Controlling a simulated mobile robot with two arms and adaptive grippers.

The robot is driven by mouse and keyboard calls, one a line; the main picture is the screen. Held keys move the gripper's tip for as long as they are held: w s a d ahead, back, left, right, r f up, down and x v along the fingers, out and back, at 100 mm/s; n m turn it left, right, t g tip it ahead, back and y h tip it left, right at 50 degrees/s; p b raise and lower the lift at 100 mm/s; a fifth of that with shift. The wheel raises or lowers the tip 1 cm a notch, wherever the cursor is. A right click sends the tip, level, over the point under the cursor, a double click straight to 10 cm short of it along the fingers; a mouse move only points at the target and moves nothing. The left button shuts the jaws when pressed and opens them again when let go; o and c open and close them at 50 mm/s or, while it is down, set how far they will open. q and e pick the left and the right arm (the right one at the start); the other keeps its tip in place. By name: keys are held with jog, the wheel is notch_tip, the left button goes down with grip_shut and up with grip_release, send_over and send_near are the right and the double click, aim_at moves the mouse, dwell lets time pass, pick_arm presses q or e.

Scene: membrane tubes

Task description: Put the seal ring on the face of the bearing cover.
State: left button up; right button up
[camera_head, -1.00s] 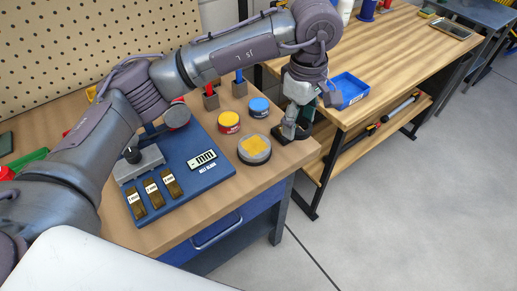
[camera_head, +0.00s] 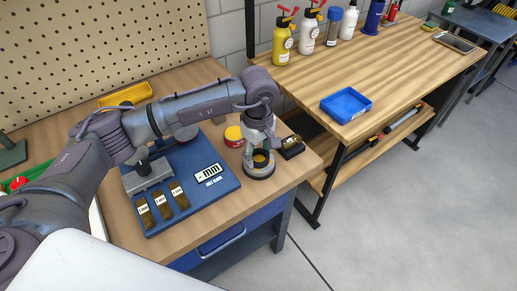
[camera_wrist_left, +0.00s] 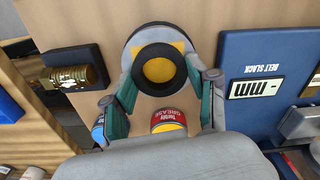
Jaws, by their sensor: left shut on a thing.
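The seal ring (camera_wrist_left: 160,89) is a black ring between the fingers of my left gripper (camera_wrist_left: 163,72), which is shut on it. The bearing cover (camera_head: 258,176) is a round grey disc with a yellow face, near the front right corner of the workbench. In the left wrist view the ring lies over the cover (camera_wrist_left: 160,28), and the yellow face shows through its hole. Yellow corners show around the ring. My left gripper (camera_head: 262,151) points down over the cover in the head view. I cannot tell whether the ring touches the face. My right gripper is not in view.
A black block with a brass part (camera_head: 292,146) stands close right of the cover. A red-and-yellow grease tin (camera_head: 234,137) is behind left. The blue belt-slack board (camera_head: 205,195) lies to the left. A blue tray (camera_head: 346,104) is on the other table.

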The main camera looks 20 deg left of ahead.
aim_at(258, 156)
pick_arm(q)
jog(key=shift+f, duration=0.1)
jog(key=o, duration=0.5)
jog(key=shift+b, duration=0.3)
jog(key=o, duration=0.4)
jog(key=shift+r, duration=0.3)
notch_tip(258, 156, up, 12)
jog(key=shift+f+b, duration=0.15)
jog(key=shift+b, duration=1)
